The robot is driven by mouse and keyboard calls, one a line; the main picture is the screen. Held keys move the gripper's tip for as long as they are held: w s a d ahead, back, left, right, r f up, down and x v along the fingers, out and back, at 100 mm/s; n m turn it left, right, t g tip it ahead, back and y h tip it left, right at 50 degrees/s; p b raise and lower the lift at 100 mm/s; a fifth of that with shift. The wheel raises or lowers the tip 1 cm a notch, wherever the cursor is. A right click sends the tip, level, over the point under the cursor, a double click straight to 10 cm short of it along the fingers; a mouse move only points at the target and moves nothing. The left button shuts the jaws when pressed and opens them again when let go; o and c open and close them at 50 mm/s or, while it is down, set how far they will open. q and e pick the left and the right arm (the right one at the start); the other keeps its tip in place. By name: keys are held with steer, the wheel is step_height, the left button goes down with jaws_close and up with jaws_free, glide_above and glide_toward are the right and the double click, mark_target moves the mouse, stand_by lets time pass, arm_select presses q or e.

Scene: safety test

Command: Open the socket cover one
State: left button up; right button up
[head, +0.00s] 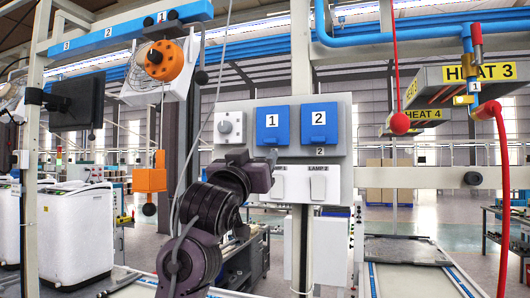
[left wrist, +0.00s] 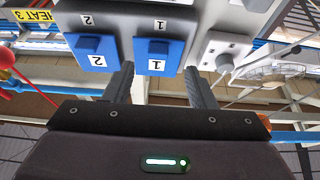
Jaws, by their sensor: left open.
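Socket cover one (head: 273,125) is a blue square flap labelled 1 on a grey panel (head: 336,151). It lies flat and looks closed. It also shows upside down in the left wrist view (left wrist: 158,50). Socket cover two (head: 319,124), also blue and closed-looking, is to its right. My left gripper (head: 270,161) is just below cover one in the head view, its fingers hard to make out. In the left wrist view my left gripper (left wrist: 159,70) has its fingers spread, with cover one in line between them and nothing held. Contact cannot be told. My right gripper is not in view.
A grey knob socket (head: 229,127) is left of cover one. White lamp switches (head: 318,186) sit below the covers. An orange box (head: 150,180) hangs at left. A red ball (head: 400,123) on a red cord and a red hose (head: 501,190) are at right.

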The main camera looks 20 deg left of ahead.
mark_target(269, 143)
arm_select(q)
steer(key=p+x, duration=0.1)
steer(key=x, duration=0.1)
steer(key=p+x, duration=0.1)
steer(key=x, duration=0.1)
steer(key=p+x, duration=0.2)
steer(key=shift+w+d+r, duration=0.1)
steer(key=shift+w+r, duration=0.1)
steer(key=shift+r, duration=0.25)
steer(key=shift+w, duration=0.35)
steer(key=shift+c, duration=0.4)
jaws_close()
